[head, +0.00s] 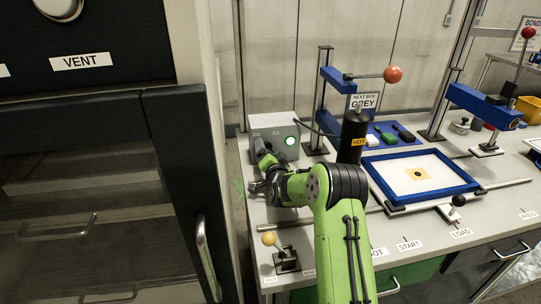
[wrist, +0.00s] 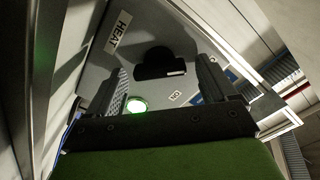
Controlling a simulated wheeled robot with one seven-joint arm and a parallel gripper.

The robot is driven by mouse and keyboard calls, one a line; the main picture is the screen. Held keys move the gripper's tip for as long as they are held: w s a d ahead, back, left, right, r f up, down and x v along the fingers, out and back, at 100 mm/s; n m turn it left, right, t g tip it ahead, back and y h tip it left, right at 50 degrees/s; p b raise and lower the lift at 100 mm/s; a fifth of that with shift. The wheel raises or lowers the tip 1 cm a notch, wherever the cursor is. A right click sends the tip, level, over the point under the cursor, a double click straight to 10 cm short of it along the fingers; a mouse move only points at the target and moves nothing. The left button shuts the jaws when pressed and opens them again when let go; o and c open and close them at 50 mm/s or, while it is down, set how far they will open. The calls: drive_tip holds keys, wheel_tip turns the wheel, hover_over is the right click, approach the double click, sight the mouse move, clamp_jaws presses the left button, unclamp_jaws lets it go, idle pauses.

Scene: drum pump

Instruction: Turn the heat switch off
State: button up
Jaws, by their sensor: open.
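The grey heat box (head: 275,126) stands on the left end of the bench, with a lit green lamp (head: 291,141) on its front. In the wrist view I see its HEAT label (wrist: 118,33), the black heat switch knob (wrist: 163,62) with a white mark, and the glowing green lamp (wrist: 136,105). My gripper (head: 263,157) is in front of the box, partly hiding its face. In the wrist view its two fingers are apart on either side of the knob, with nothing clasped. I cannot tell whether either finger touches the knob. The switch is hidden in the head view.
A black cylinder with a HOT tag (head: 357,142) stands right of the box. A blue frame (head: 420,172) lies further right. A dark cabinet (head: 170,150) is close on the left.

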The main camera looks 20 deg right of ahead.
drive_tip(key=s, duration=0.4)
drive_tip(key=s+a, duration=0.1)
drive_tip(key=s, duration=0.2)
drive_tip(key=s+a, duration=0.1)
drive_tip(key=s, duration=0.3)
drive_tip(key=shift+s+a+b, duration=0.2)
drive_tip(key=shift+s+b, duration=0.15)
drive_tip(key=shift+b, duration=0.05)
